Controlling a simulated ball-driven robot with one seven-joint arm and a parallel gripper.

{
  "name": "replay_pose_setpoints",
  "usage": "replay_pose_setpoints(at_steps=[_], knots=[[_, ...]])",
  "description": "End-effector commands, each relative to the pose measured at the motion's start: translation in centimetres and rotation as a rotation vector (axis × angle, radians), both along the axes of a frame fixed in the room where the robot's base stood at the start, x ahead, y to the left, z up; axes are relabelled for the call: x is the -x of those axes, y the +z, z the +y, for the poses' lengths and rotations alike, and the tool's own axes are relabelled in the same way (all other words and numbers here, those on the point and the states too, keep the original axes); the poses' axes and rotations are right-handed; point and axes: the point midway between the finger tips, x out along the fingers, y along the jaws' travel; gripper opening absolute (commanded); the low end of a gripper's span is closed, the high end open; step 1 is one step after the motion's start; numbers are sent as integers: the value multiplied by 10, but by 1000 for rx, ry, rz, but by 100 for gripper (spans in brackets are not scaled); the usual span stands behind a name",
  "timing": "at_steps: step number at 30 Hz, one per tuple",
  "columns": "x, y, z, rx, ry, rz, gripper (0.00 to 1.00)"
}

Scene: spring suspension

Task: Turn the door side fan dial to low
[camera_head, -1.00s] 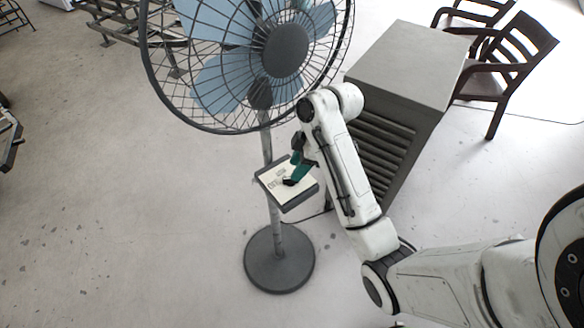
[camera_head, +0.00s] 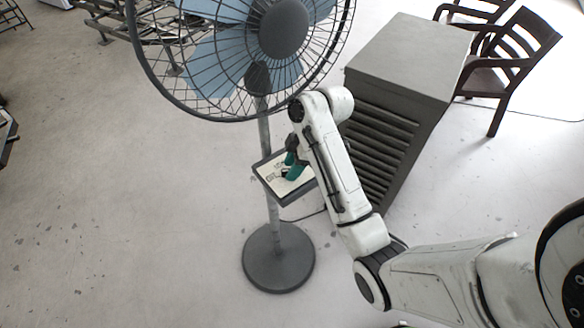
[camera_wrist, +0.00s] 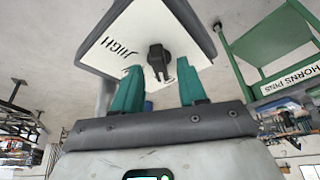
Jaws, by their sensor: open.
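The fan (camera_head: 283,30) stands on a pole with a round base (camera_head: 279,258). A tilted control panel (camera_head: 268,180) is mounted partway up the pole. The panel also fills the upper part of the wrist view (camera_wrist: 120,30), where "HIGH" reads upside down. A black dial (camera_wrist: 158,57) sticks out of it; no "low" label is readable. My gripper (camera_head: 290,172) is over the panel, its green fingers near the dial. In the wrist view my gripper (camera_wrist: 160,70) is open, its fingers on either side of the dial. I cannot tell whether they touch it.
A grey louvred cabinet (camera_head: 408,60) stands right of the fan, close to my arm. A dark wooden chair (camera_head: 505,65) is behind it. Floor left of the fan is clear.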

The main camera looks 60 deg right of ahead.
Motion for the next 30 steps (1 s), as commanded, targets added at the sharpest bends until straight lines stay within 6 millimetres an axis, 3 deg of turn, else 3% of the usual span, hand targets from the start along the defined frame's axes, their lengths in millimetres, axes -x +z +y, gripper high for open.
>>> replay_pose_setpoints(at_steps=[11, 24, 30], knots=[[-1, -5, 2, 0, 0, 0, 42], [-1, -5, 2, 0, 0, 0, 0], [-1, -5, 2, 0, 0, 0, 0]])
